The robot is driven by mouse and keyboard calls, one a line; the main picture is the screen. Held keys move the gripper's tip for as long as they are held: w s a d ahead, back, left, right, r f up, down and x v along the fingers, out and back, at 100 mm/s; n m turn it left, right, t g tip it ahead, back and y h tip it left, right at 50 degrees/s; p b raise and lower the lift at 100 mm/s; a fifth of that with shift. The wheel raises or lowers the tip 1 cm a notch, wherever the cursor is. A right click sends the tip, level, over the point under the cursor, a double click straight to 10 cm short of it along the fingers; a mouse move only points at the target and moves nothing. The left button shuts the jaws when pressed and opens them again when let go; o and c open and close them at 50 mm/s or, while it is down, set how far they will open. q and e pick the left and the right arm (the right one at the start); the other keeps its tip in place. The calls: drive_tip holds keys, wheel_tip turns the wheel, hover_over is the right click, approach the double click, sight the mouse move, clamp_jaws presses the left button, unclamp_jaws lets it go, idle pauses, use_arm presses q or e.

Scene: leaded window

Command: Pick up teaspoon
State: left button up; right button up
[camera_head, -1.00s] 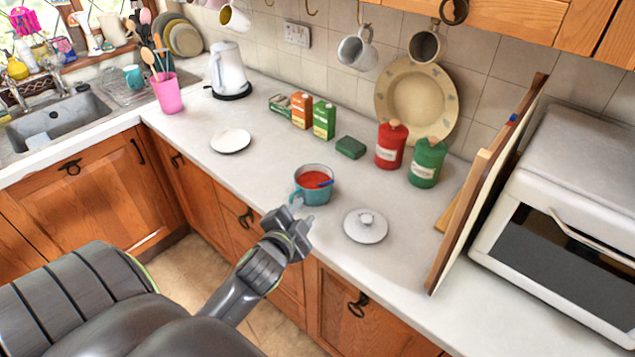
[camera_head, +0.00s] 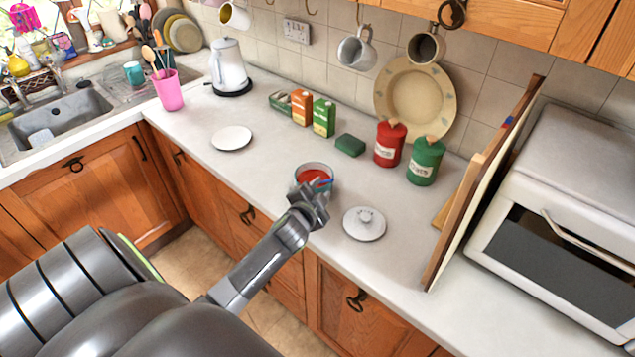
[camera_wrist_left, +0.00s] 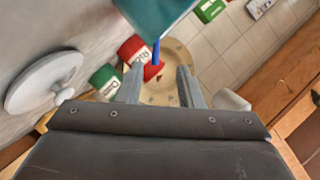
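The teaspoon (camera_head: 325,182) shows as a blue handle sticking out of a teal pot (camera_head: 301,183) with red contents. Its lower part is hidden in the pot. In the left wrist view the blue handle (camera_wrist_left: 156,52) stands against the teal pot (camera_wrist_left: 155,12), in line with the gap between my fingers. My left gripper (camera_head: 318,192) is at the front of the pot and hides part of it. In the left wrist view my left gripper (camera_wrist_left: 160,80) has its fingers apart, with nothing held between them. My right gripper is not in view.
A white lid (camera_head: 364,225) lies on the counter right of the pot. Red (camera_head: 389,147) and green (camera_head: 424,163) canisters and a dark green block (camera_head: 350,145) stand behind. Boards (camera_head: 470,205) and a white oven (camera_head: 560,190) are at the right.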

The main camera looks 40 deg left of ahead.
use_arm(q)
drive_tip(key=w, duration=0.2)
drive_tip(key=w+f+p, duration=0.1)
drive_tip(key=w, duration=0.1)
drive_tip(key=shift+w+a+f, duration=0.1)
drive_tip(key=shift+w+a, duration=0.05)
drive_tip(key=shift+w, duration=0.15)
clamp_jaws()
